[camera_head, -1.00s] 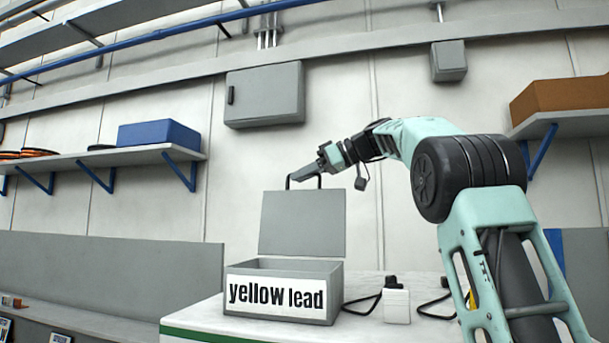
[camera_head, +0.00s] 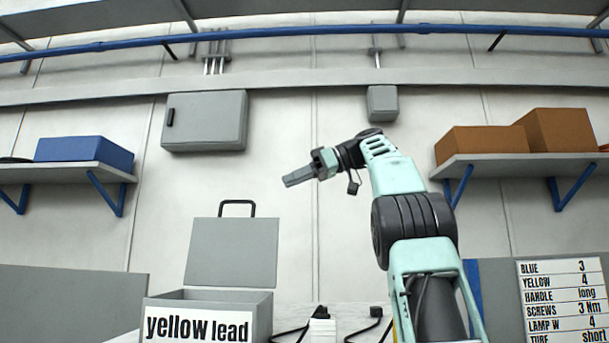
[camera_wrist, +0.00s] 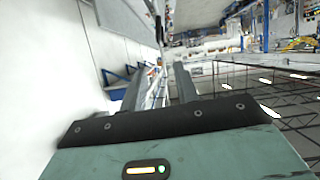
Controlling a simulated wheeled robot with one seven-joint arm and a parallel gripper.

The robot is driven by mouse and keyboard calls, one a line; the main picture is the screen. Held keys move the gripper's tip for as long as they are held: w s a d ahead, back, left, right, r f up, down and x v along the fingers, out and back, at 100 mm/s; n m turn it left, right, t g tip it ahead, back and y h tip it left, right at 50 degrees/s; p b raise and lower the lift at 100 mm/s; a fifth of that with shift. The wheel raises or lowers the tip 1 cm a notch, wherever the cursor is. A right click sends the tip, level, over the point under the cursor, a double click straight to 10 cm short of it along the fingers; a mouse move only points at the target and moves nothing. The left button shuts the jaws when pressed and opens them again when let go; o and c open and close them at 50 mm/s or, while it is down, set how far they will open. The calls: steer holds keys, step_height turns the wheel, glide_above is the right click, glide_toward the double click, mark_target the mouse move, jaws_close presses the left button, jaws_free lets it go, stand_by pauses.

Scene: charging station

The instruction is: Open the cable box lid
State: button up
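The grey cable box (camera_head: 264,316) stands on the bench, labelled "yellow lead" on its front. Its lid (camera_head: 232,258) stands upright at the back of the box, open, with a black handle (camera_head: 237,203) along its top edge. The inside of the box is mostly hidden behind its front wall. My gripper (camera_head: 288,182) is in the air to the right of the handle and a little above it, clear of the lid. In the wrist view my gripper (camera_wrist: 158,82) shows two fingers apart with nothing between them.
A white plug block (camera_head: 322,327) and black cables (camera_head: 290,334) lie right of the box. A grey wall cabinet (camera_head: 205,122) hangs above. Shelves with a blue box (camera_head: 84,151) and brown boxes (camera_head: 565,130) flank the wall. A text board (camera_head: 563,300) stands at right.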

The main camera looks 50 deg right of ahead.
steer(key=v, duration=0.2)
steer(key=shift+s+d+r, duration=0.1)
steer(key=shift+s+d, duration=0.1)
steer(key=shift+s, duration=0.05)
stand_by(0.6)
